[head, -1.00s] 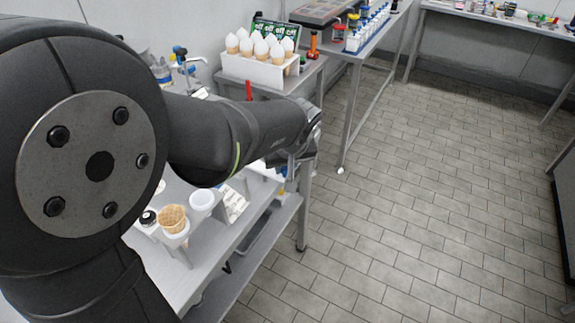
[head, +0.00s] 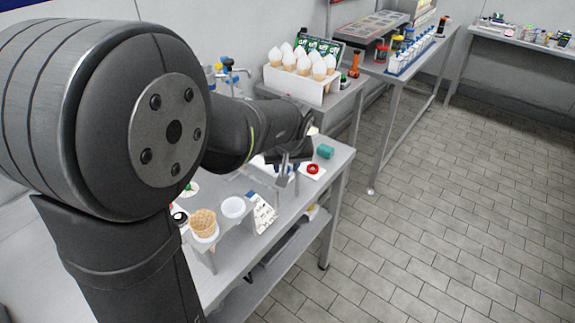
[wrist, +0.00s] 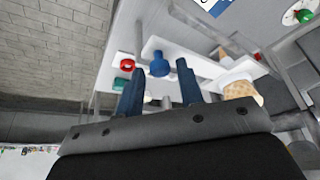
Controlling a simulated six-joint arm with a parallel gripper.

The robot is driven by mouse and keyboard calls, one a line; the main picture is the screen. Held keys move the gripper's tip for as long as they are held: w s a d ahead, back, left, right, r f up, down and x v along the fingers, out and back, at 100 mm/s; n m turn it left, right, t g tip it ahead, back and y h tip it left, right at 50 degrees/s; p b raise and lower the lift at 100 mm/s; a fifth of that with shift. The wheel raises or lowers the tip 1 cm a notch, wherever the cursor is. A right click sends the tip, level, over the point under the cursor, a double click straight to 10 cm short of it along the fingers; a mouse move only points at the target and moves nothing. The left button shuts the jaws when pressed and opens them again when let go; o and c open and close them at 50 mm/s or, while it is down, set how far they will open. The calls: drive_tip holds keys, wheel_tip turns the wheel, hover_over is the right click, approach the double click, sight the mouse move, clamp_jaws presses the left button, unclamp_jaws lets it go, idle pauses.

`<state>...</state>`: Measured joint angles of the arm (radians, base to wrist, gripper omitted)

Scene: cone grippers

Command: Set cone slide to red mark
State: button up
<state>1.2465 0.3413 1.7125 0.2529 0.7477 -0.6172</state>
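In the wrist view, a long white bar (wrist: 205,63) has a blue knob (wrist: 160,65) near its left end. A cone (wrist: 240,90) shows near its right end. The blue knob appears between the spread fingertips of my gripper (wrist: 160,70), and I cannot tell whether they touch it. My gripper (head: 285,172) is open and points down over the bench in the head view. The cone in the head view (head: 203,222) sits upright in a holder.
A teal block (head: 325,151) is beside the red ring. A white cup (head: 233,207) and a printed card (head: 263,214) are near the cone. A white rack (head: 298,85) of several topped cones stands behind. The bench's right edge is close to the red ring.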

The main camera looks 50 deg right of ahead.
drive_tip(key=shift+o, duration=0.3)
drive_tip(key=v, duration=1.7)
drive_tip(key=shift+r, duration=0.2)
drive_tip(key=shift+f, duration=0.1)
